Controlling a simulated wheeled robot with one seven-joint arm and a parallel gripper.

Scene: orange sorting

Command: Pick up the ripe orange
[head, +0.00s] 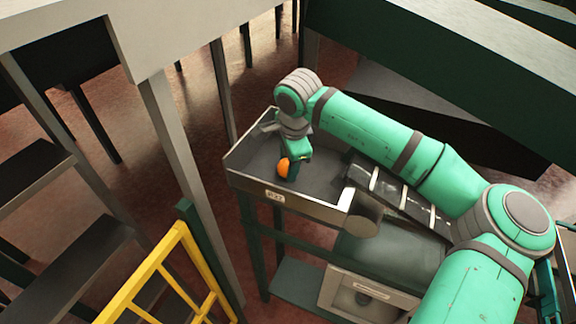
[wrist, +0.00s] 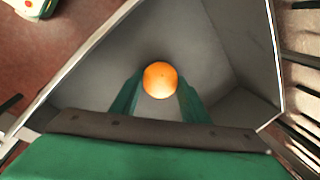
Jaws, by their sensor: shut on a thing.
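The ripe orange (head: 283,168) is a bright round fruit inside a grey metal tray (head: 246,184). My gripper (head: 291,167) reaches down into the tray and is shut on the orange. In the wrist view the orange (wrist: 160,80) sits between the two green fingers of my gripper (wrist: 159,92), with the grey tray floor behind it. The fingers partly cover the orange in the head view. I cannot tell whether the orange touches the tray floor.
The tray has raised walls and a label (head: 275,195) on its front. A dark roller chute (head: 402,200) joins its right side. A yellow railing (head: 170,275) and a pale post (head: 185,170) stand to the left. No other fruit shows in the tray.

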